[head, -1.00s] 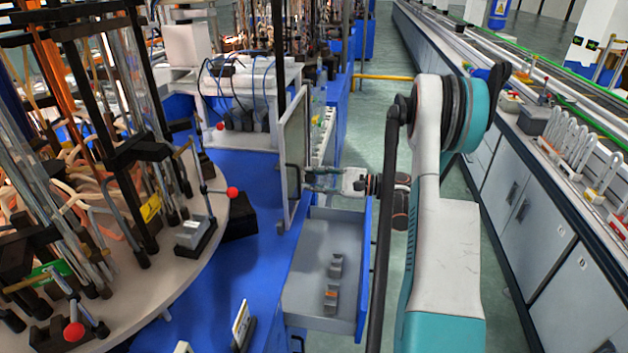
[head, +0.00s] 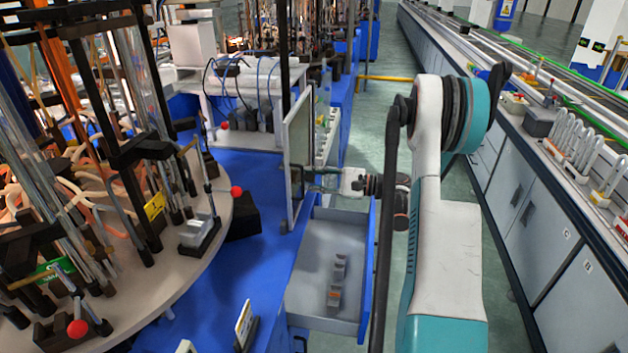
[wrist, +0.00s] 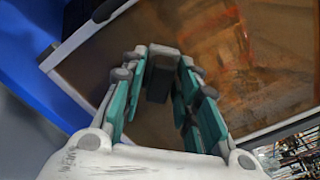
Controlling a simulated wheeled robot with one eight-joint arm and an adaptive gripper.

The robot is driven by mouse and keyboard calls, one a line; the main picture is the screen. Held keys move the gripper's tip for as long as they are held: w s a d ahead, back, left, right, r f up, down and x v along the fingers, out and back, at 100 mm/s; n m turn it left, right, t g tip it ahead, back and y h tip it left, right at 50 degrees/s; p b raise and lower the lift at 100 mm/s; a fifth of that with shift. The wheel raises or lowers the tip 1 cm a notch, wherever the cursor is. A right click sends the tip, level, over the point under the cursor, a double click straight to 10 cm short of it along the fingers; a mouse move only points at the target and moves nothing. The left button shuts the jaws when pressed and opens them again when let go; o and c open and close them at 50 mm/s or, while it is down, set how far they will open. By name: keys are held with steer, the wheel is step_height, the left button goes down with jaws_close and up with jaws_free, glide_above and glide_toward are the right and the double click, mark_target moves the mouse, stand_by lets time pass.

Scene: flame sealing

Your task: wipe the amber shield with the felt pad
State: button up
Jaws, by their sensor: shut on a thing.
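The amber shield (head: 299,135) stands upright in a pale frame, seen nearly edge-on in the head view. In the wrist view its brown, translucent face (wrist: 265,60) fills much of the picture, with orange-brown smears on the right. My gripper (head: 312,171) reaches toward the shield from the right. In the wrist view its teal fingers (wrist: 165,85) are shut on a dark grey block, which looks like the felt pad (wrist: 160,74). The pad is in front of the shield's face. I cannot tell whether it touches.
An open drawer (head: 312,262) below my gripper holds small grey blocks (head: 337,285). A round table (head: 160,268) crowded with rods and glass tubes is at the left. A long counter (head: 530,190) runs along the right, with green floor between.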

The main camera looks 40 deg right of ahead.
steer(key=w+d+b, duration=0.1)
steer(key=w+d, duration=0.1)
steer(key=d, duration=0.1)
steer(key=shift+w, duration=0.35)
steer(key=shift+s+a, duration=0.1)
steer(key=shift+a, duration=0.05)
steer(key=shift+s+a, duration=0.6)
steer(key=shift+a, duration=0.15)
steer(key=shift+s+a, duration=0.55)
steer(key=shift+a, duration=0.2)
steer(key=shift+s, duration=0.1)
steer(key=shift+v, duration=2.9)
steer(key=shift+d, duration=0.15)
